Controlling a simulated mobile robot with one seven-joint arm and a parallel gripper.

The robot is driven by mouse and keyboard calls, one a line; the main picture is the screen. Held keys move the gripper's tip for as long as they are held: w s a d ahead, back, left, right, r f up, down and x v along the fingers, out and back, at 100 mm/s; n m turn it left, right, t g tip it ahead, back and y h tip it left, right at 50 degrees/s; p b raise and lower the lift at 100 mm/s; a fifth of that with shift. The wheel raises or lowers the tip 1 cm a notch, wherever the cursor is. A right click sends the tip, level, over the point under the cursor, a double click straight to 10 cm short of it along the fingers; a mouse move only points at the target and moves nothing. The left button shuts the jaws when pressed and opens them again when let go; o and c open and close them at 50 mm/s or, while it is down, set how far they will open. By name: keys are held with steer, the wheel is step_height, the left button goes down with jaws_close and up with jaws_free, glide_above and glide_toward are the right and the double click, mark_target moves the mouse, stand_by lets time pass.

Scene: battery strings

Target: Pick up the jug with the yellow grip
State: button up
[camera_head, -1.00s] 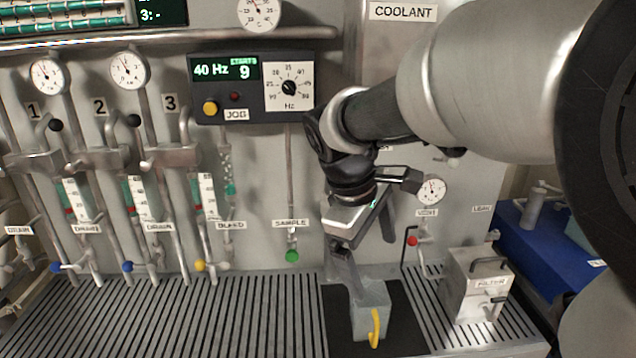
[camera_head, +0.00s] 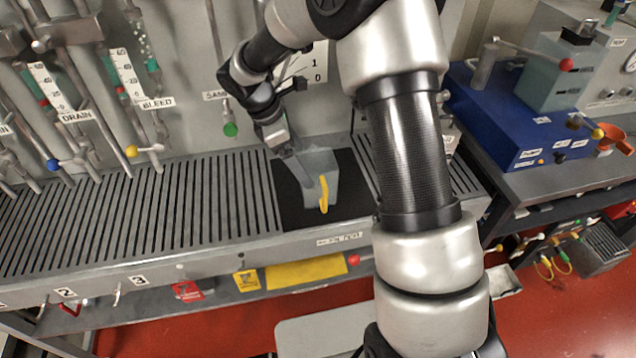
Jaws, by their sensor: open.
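The jug (camera_head: 323,165) is a translucent grey container with a yellow grip (camera_head: 323,194) on its near side. It stands upright on a black mat (camera_head: 350,190) set on the slatted grey bench. My gripper (camera_head: 302,172) reaches down from the upper left, with its finger at the jug's left side, close to the yellow grip. The jaws are open. Only one finger shows clearly, and I cannot tell whether it touches the jug.
The slatted bench (camera_head: 130,210) is clear to the left. Pipes and valves with blue and yellow knobs stand behind it. A green sample knob (camera_head: 230,130) hangs behind the gripper. A blue machine (camera_head: 520,125) stands at the right, and a yellow cloth (camera_head: 306,272) hangs below the front edge.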

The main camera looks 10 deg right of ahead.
mark_target(319, 185)
steer(key=x, duration=0.8)
steer(key=shift+w, duration=0.35)
steer(key=shift+r, duration=0.15)
steer(key=c, duration=1.2)
